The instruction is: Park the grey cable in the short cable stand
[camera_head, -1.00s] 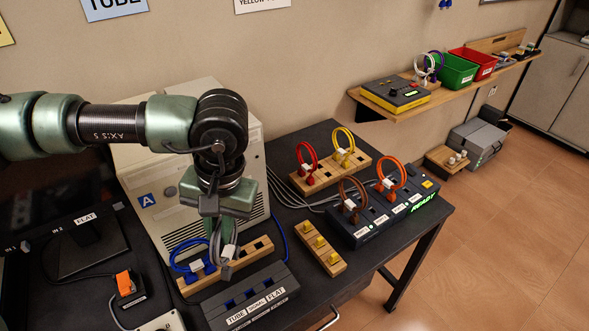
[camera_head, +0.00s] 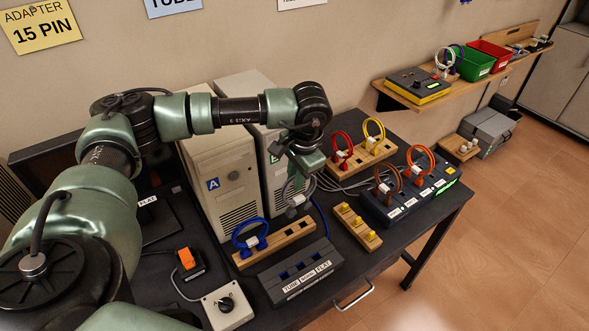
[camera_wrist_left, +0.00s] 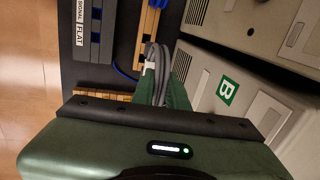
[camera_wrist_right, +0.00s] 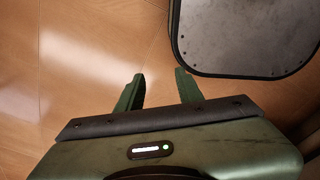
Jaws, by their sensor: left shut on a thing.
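My left gripper (camera_head: 303,172) is shut on the grey cable (camera_head: 297,190), a loop with a grey plug hanging below it. The plug hangs near the right end of a wooden stand (camera_head: 279,241), apparently above it. The same grey cable (camera_wrist_left: 156,72) runs between the fingers in the left wrist view. That wooden stand holds a blue cable (camera_head: 247,232) at its left end and has empty slots. Another wooden stand (camera_head: 360,164) farther back holds red and yellow cables. I cannot tell for sure which is the short one. My right gripper (camera_wrist_right: 158,88) is open and empty over the floor.
A dark socket block (camera_head: 300,280) labelled TUBE, SIGNAL, FLAT lies in front. Computer towers A (camera_head: 225,170) and B (camera_head: 277,180) stand close behind. A small block with yellow pegs (camera_head: 357,228) and a dark unit (camera_head: 410,200) with brown and orange cables lie right.

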